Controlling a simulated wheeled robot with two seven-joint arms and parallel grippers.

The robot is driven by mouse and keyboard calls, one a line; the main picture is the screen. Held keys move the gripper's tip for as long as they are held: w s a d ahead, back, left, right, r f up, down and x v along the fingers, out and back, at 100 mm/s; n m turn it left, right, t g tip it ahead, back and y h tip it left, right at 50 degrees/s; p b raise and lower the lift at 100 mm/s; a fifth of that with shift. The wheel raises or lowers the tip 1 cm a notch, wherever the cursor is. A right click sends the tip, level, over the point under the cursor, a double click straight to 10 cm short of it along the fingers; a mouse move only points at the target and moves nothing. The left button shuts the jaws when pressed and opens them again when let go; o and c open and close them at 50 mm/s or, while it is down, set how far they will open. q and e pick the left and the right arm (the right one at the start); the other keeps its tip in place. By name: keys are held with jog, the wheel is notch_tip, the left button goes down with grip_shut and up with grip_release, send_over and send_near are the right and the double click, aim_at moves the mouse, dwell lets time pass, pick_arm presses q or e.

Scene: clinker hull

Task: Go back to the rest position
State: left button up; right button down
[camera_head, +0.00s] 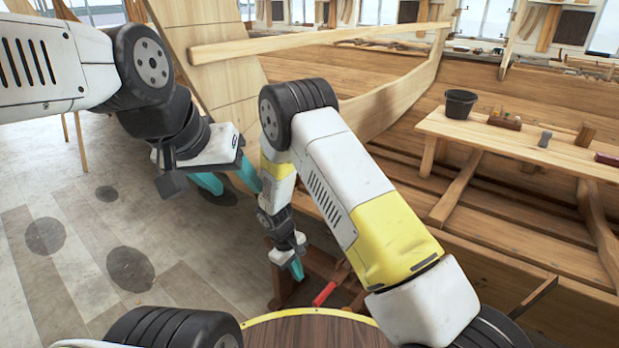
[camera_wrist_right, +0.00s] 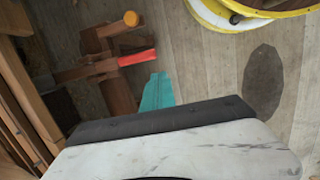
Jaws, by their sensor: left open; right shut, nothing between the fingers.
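My left gripper (camera_head: 228,180) hangs at centre left in the head view, above the grey floor. Its two teal fingers are spread apart with nothing between them. My right gripper (camera_head: 296,268) points down near the lower middle of the head view, its teal fingers together and empty. It hangs beside a wooden stand and a red-handled tool (camera_head: 325,293), and I cannot tell whether it touches them. In the right wrist view, the teal fingertips (camera_wrist_right: 157,92) show just below and right of the red handle (camera_wrist_right: 137,57).
A large wooden clinker hull (camera_head: 400,100) fills the back and right. A bench (camera_head: 470,132) there carries a black bucket (camera_head: 460,103) and several small tools. The wooden stand (camera_wrist_right: 118,92) is close to my right gripper.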

jog(key=d+r+m+t+y, duration=0.1)
jog(key=d+r+m, duration=0.15)
jog(key=r, duration=0.75)
jog(key=d+r+m+y, duration=0.1)
jog(key=d+r, duration=0.3)
jog(key=r, duration=0.5)
jog(key=d+r+m+t+y, duration=0.1)
jog(key=d+r+m, duration=0.15)
jog(key=r, duration=0.75)
jog(key=s+d+r+m+t+y, duration=0.1)
jog(key=s+d+r+m+t, duration=0.1)
jog(key=s+d+r, duration=0.3)
jog(key=s+d+r+m+t, duration=0.2)
jog(key=s+d+r, duration=0.4)
jog(key=s+r, duration=0.4)
jog(key=s, duration=0.3)
jog(key=shift+s+r+y, duration=0.4)
